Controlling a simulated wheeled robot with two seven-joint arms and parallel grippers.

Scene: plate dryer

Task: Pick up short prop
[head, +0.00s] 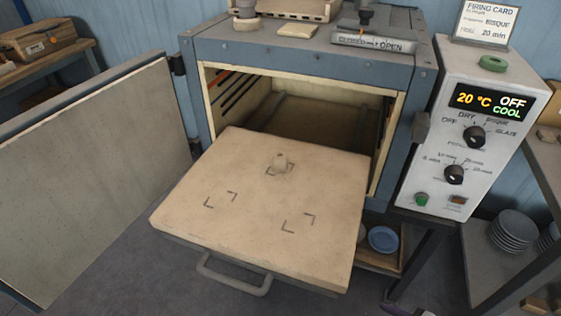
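A small cream prop (281,162) stands on the pulled-out kiln shelf (250,250), at the rear corner-bracket mark. It appears to be the short prop, though no other prop is clear enough to compare it with. Two more bracket marks nearer the front of the shelf are empty. Neither of my grippers can be made out in the head view.
The kiln (300,52) is open, its door (85,185) swung left. The control box (465,130) reads 20 °C, OFF, COOL. A handle (235,280) juts from the shelf front. Plates (513,232) stand right, a blue dish (383,239) below. A dark object is cut off at bottom.

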